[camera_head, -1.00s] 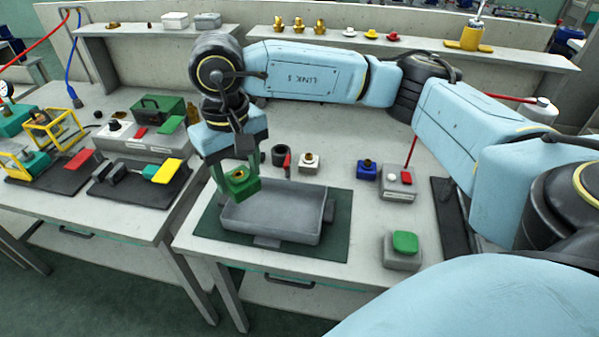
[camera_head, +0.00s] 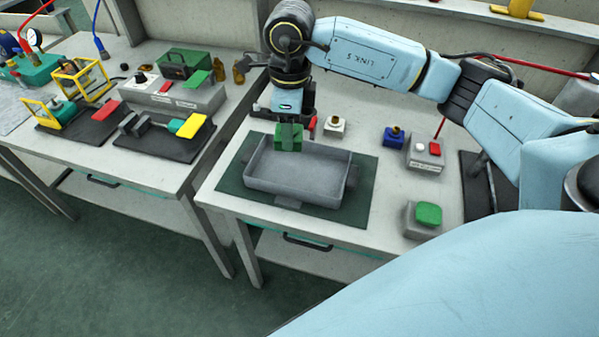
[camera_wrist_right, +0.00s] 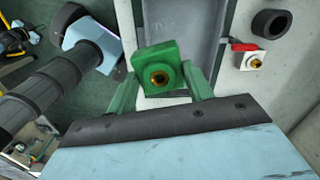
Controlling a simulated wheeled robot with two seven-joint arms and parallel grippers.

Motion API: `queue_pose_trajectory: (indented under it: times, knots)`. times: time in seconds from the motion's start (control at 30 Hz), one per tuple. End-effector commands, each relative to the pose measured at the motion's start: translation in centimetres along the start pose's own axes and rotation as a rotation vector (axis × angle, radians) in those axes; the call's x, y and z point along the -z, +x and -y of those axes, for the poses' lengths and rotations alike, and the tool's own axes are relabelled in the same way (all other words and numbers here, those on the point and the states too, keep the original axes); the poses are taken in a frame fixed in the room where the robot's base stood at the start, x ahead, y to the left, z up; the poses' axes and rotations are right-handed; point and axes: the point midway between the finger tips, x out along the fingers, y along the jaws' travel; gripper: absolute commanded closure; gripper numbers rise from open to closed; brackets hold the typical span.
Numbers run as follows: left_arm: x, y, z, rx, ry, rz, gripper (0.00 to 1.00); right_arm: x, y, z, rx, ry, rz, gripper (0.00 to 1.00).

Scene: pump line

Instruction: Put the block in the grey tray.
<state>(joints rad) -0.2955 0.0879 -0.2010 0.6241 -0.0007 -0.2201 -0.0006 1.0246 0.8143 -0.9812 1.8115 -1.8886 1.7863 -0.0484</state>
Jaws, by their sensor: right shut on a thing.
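The exact height of the block above the tray cannot be told. The tray's visible floor is empty. My left gripper's fingers do not show; a dark and light-blue arm part at the left of the wrist view may be mine.
The tray stands on a dark green mat (camera_head: 359,190). A dark ring (camera_wrist_right: 271,23) lies nearby. A second table with fixtures is at the left.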

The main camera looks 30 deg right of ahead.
Motion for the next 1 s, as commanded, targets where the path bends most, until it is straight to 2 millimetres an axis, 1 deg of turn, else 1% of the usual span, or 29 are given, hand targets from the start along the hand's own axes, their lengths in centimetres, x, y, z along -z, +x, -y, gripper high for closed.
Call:
queue_pose_trajectory:
  times: [0.03, 0.1, 0.4, 0.5, 0.6, 0.7, 0.8, 0.9, 1.0]
  knots:
    - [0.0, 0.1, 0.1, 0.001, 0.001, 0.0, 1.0, 0.3, 0.4, 0.3, -0.002, 0.126, -0.001, 0.85]
    - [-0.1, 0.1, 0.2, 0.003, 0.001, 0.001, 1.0, 0.7, 0.9, 0.7, -0.001, 0.31, -0.003, 0.85]
    - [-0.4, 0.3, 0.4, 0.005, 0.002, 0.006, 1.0, 2.5, 2.9, 2.4, 0.008, 1.097, -0.013, 0.85]
    - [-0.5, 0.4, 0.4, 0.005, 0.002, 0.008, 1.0, 3.1, 3.5, 2.9, 0.014, 1.339, -0.016, 0.85]
    - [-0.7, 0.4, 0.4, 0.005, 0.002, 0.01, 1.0, 3.7, 3.9, 3.3, 0.021, 1.541, -0.017, 0.85]
    - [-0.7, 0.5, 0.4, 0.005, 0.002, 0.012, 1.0, 4.1, 4.3, 3.6, 0.027, 1.69, -0.019, 0.85]
    - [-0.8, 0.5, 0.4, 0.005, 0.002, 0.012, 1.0, 4.3, 4.5, 3.8, 0.03, 1.783, -0.018, 0.85]
    - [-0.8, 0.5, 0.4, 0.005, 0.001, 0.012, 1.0, 4.5, 5.0, 3.9, 0.032, 1.826, -0.019, 0.85]
    - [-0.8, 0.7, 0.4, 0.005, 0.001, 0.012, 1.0, 4.5, 6.2, 3.8, 0.033, 1.836, -0.021, 0.85]
